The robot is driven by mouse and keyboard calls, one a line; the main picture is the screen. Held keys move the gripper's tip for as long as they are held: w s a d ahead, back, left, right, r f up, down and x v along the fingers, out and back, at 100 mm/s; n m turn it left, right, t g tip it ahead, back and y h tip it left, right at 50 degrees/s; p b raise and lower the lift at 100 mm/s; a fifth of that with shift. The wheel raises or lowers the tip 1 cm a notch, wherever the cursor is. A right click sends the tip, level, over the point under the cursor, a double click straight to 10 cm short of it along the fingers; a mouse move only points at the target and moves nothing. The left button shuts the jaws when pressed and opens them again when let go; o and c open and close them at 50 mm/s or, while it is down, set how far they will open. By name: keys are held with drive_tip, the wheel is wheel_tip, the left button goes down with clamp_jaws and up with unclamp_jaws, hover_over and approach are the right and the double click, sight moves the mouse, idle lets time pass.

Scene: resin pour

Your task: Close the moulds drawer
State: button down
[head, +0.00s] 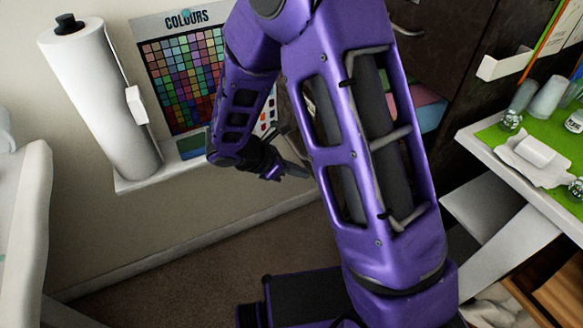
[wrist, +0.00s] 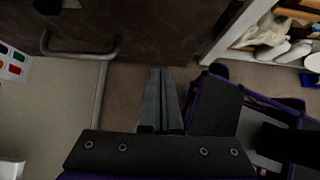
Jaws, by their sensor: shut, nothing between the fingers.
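A dark brown cabinet (head: 440,38) stands at the back right in the head view, with a grey bar handle (head: 408,30) near the top. Behind my arm, pink and teal pieces (head: 428,112) show in what looks like an open drawer; my arm hides most of it. In the wrist view a dark brown front (wrist: 150,28) with a grey bar handle (wrist: 80,55) lies ahead; I cannot tell which drawer it is. My gripper (wrist: 161,74) is shut and empty, its tips low and right of that handle; contact is unclear. It also shows in the head view (head: 305,172).
A white table (head: 470,136) with a green mat, cups and jars stands at the right. Wooden and white items (wrist: 272,38) lie on a shelf right of the brown front. A paper roll (head: 98,95) and colour chart (head: 160,60) are at the left wall. Brown floor (head: 200,270) is clear.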

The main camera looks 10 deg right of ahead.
drive_tip(key=w+d+f, duration=0.2)
drive_tip(key=d, duration=0.4)
drive_tip(key=shift+d+f+b, duration=0.15)
drive_tip(key=shift+f+b, duration=0.1)
drive_tip(key=shift+b, duration=0.05)
drive_tip(key=shift+w+d, duration=0.1)
